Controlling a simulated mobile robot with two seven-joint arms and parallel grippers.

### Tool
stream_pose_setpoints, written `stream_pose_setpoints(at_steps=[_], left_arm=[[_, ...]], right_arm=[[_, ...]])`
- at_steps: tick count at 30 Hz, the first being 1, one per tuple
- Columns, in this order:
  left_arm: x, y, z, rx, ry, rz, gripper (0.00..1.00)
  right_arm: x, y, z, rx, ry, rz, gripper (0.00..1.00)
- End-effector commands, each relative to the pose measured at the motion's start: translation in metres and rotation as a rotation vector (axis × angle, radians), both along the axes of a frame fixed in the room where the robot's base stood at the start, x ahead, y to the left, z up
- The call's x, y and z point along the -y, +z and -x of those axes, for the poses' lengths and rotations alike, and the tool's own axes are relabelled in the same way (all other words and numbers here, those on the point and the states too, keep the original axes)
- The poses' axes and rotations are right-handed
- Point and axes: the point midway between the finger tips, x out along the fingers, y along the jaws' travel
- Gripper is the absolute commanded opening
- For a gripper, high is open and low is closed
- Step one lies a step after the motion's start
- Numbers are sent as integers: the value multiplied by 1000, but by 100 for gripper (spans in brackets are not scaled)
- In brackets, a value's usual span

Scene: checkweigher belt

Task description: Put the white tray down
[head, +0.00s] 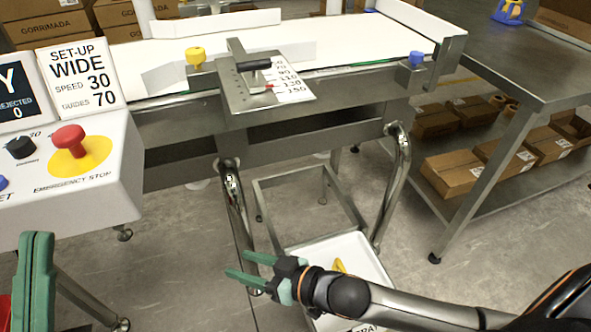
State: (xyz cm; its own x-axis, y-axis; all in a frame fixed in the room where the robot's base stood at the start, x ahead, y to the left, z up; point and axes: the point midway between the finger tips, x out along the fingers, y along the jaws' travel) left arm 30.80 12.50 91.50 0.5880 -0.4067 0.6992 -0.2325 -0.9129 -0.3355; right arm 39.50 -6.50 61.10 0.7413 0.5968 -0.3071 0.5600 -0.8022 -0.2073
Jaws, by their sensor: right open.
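The white tray (372,262) is low down at the bottom centre of the head view, by the lower frame of the belt stand. A small yellow item (340,265) shows in it. My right arm crosses in front of the tray and hides much of it. My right gripper (250,272) is open and empty, its green fingers pointing left, beyond the tray's left side. My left gripper (36,275) is at the lower left edge, below the control panel. Its green fingers show nearly edge-on, and I cannot tell whether they are apart.
The conveyor belt (225,42) runs across the top, with a guide scale (285,85) at its front. A control panel (100,180) with a red emergency stop (68,140) is at the left. A steel table (500,65) stands right, cartons (450,178) on its lower shelf. Bare floor lies between.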

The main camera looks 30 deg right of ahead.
Motion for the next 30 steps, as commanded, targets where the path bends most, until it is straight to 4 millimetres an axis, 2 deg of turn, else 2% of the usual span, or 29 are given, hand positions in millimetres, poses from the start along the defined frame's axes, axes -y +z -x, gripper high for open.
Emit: stream_pose_setpoints(at_steps=[1, 2, 3, 6, 9, 12, 16, 30], left_arm=[[0, 0, 0, -1, 0, 0, 0], [0, 0, 0, -2, -1, 1, 0], [0, 0, 0, -2, -1, 1, 0], [0, 0, 0, -2, -2, 2, 0], [1, 0, 0, -3, -2, 2, 0], [1, 0, 0, -3, -2, 2, 0], [1, 0, 0, -3, -2, 2, 0], [1, 0, 0, -3, -2, 2, 0]], right_arm=[[-11, 50, 3, 161, 15, -73, 52], [-12, 79, 5, 266, 17, -101, 52], [-10, 117, 9, 405, 8, -131, 52], [10, 198, 28, 735, -55, -152, 52], [35, 255, 53, 997, -136, -121, 52], [52, 288, 74, 1168, -198, -77, 52], [60, 304, 87, 1262, -234, -44, 52], [60, 305, 88, 1267, -233, -43, 52]])
